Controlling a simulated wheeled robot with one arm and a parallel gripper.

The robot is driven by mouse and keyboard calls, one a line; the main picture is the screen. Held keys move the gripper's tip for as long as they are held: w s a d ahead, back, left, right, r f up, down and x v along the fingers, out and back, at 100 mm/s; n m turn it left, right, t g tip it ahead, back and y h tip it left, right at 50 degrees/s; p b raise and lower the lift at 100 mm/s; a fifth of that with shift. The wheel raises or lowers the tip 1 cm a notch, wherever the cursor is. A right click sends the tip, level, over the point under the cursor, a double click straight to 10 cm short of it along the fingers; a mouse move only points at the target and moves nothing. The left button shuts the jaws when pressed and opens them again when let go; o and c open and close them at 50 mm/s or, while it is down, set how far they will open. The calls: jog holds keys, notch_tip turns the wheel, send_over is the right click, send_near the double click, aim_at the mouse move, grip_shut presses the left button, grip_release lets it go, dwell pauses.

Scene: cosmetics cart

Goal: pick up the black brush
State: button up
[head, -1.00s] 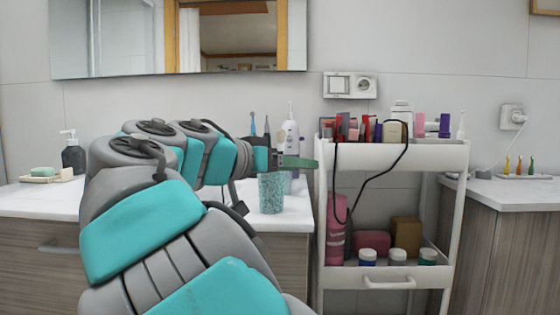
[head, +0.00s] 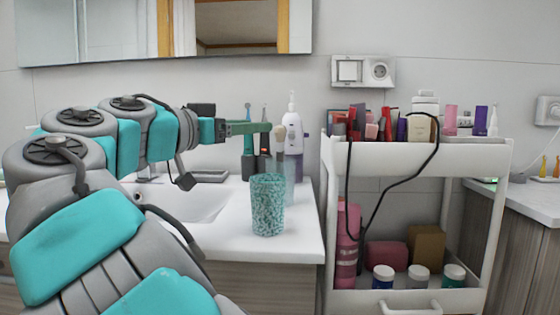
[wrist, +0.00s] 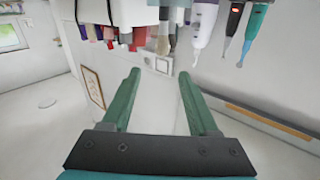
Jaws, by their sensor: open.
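A black toothbrush with a small red light (head: 264,153) stands upright on the white counter, behind my gripper in the head view and partly hidden by it. In the wrist view, which is upside down, this black brush (wrist: 235,18) is at the top right, next to a teal toothbrush (wrist: 255,28). My gripper (head: 267,128) is open, with its green fingers reaching right over the counter. In the wrist view my gripper (wrist: 160,75) has nothing between its fingers, and the brush is outside them, off to the right.
A speckled teal cup (head: 268,207) stands near the counter's front. A soft-tipped brush (head: 279,140) and a white-purple bottle (head: 292,125) stand close to the fingertips. A white cart (head: 480,158) with cosmetics and a looping black cable (head: 385,183) is at the right.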

aim_at(277, 126)
jog(key=x, duration=0.4)
jog(key=p+x, duration=0.1)
jog(key=x, duration=0.1)
jog(key=shift+w+d+f, duration=0.15)
jog(key=shift+w+f, duration=0.1)
jog(key=shift+w, duration=0.15)
grip_shut()
dwell(1.1)
